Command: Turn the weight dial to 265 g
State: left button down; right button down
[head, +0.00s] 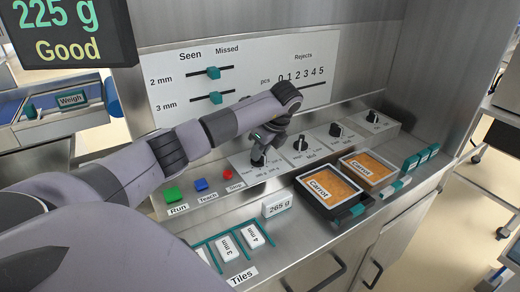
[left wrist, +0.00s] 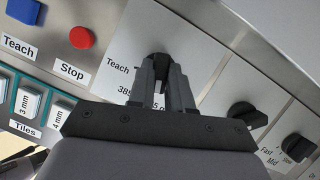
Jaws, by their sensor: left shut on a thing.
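The leftmost dial, a black knob (left wrist: 160,62), stands on a panel plate whose visible print reads "Teach" and "385"; the rest of its scale is hidden by my fingers. My left gripper (left wrist: 162,78) is shut on this knob, one finger on each side. In the head view my left gripper (head: 262,149) reaches down onto the same dial, and its pointer is hard to make out. A card reading "265 g" (head: 277,204) stands on the front ledge. The display (head: 66,32) reads "225 g Good". My right gripper is out of view.
More black knobs (head: 300,143) stand right of the held dial. Green, blue and red buttons (head: 227,174) sit to its left. Two carrot trays (head: 330,190), labelled tiles (head: 228,245) and a slider board (head: 240,80) are around the panel.

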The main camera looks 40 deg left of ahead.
pick_arm(q)
jog(key=shift+n, duration=0.4)
jog(key=shift+r, duration=0.1)
jog(key=c, duration=1)
grip_release()
jog(key=shift+c, duration=0.2)
jog(key=v, duration=0.7)
